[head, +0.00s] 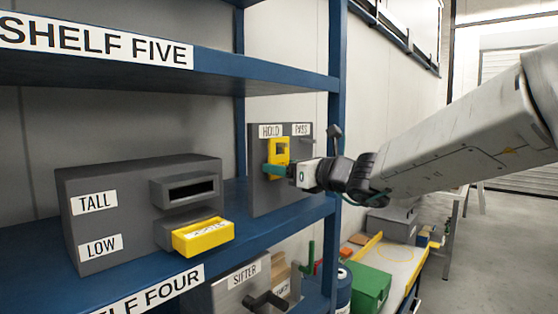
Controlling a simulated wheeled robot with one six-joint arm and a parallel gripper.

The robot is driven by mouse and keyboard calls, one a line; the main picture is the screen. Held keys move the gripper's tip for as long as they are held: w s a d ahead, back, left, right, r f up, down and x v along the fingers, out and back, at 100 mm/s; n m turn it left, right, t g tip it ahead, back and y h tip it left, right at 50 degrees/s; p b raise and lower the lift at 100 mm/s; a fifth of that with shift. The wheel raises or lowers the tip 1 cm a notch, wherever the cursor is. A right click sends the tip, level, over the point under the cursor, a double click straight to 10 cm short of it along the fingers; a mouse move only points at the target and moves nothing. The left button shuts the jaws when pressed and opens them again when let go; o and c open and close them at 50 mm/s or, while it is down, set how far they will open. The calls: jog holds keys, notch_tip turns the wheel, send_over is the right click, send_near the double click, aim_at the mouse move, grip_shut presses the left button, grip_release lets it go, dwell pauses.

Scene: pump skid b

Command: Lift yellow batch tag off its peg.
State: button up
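The yellow batch tag (279,148) hangs upright on the grey board (258,192), under the HOLD label (270,130). A dark opening shows in its upper part. My gripper (274,171) reaches in from the right, and its teal finger lies across the lower part of the tag. The peg is not clearly visible. The far finger is hidden, so I cannot tell whether the fingers are closed on the tag or only in front of it.
A PASS label (302,129) is at the board's upper right. Left of the board stands a grey box (130,215) marked TALL and LOW, with a yellow piece (203,238) sticking out low. The blue shelf post (336,90) rises close beside my wrist.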

jog(key=shift+c, duration=0.6)
jog(key=shift+r, duration=0.2)
jog(key=shift+r, duration=0.5)
jog(key=shift+r, duration=0.1)
jog(key=shift+d, duration=0.15)
